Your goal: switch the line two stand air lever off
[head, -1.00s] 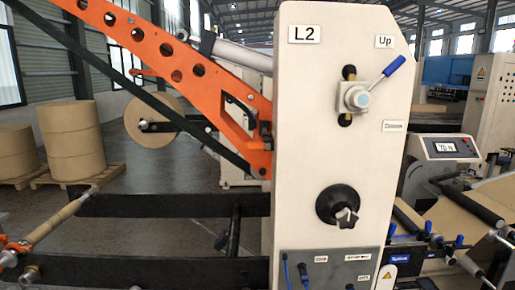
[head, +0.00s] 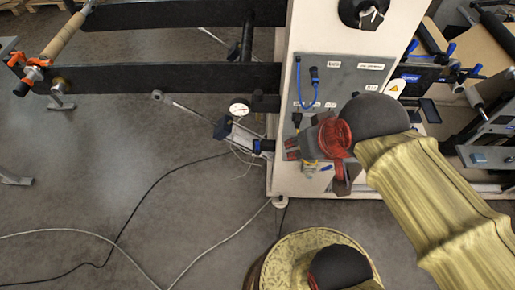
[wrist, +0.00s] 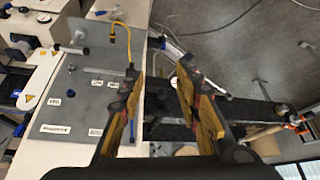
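The line two stand (head: 300,30) shows its lower part in the head view, with a grey panel below its black knob. At the stand's lower left edge is a small air unit with a round white gauge (head: 238,110) and a dark block with a blue part (head: 258,145), which may be the air lever; its setting is too small to tell. My gripper (head: 316,165) is in front of the stand's lower face, right of this unit and apart from it. In the wrist view my gripper (wrist: 160,62) has its fingers spread, with nothing clearly held between them.
The grey panel (head: 345,80) carries a looped blue cable and white labels. Black beams (head: 160,78) extend left from the stand. Cables (head: 130,230) lie on the open grey floor at lower left. A machine with rollers (head: 490,140) stands at right.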

